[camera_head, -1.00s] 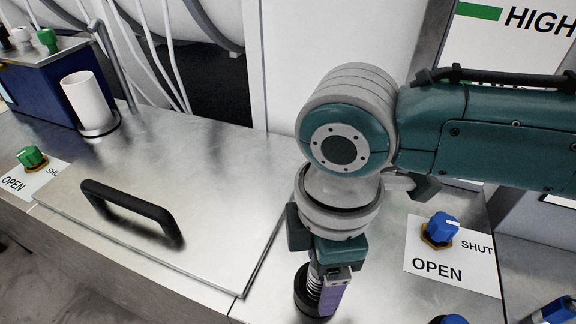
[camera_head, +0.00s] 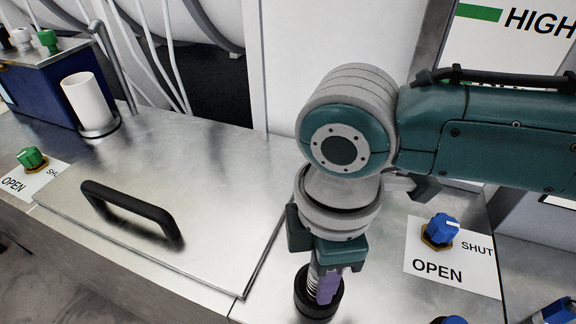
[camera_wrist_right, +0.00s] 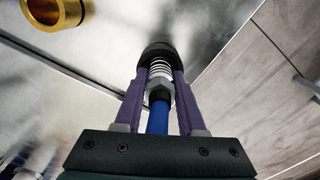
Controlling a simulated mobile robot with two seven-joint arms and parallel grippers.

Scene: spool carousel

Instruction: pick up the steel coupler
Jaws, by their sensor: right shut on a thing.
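The steel coupler (camera_wrist_right: 160,70) stands between the purple fingers of my right gripper (camera_wrist_right: 158,85) in the right wrist view. It shows a bright spring, a dark nut and a blue hose or stem on the near side. A black collar (camera_wrist_right: 158,49) is at its far end. In the head view my right gripper (camera_head: 322,284) points down at the bottom centre, shut on the coupler (camera_head: 312,280); the black collar (camera_head: 316,305) shows below the fingers. Whether the collar touches the bench is unclear. My left gripper is not in view.
The steel bench has a lid with a black handle (camera_head: 130,212) to the left. A blue valve knob (camera_head: 441,229) sits right of my gripper on an OPEN/SHUT label. A white cup (camera_head: 86,101) stands farther left. A brass ring (camera_wrist_right: 57,12) shows in the right wrist view.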

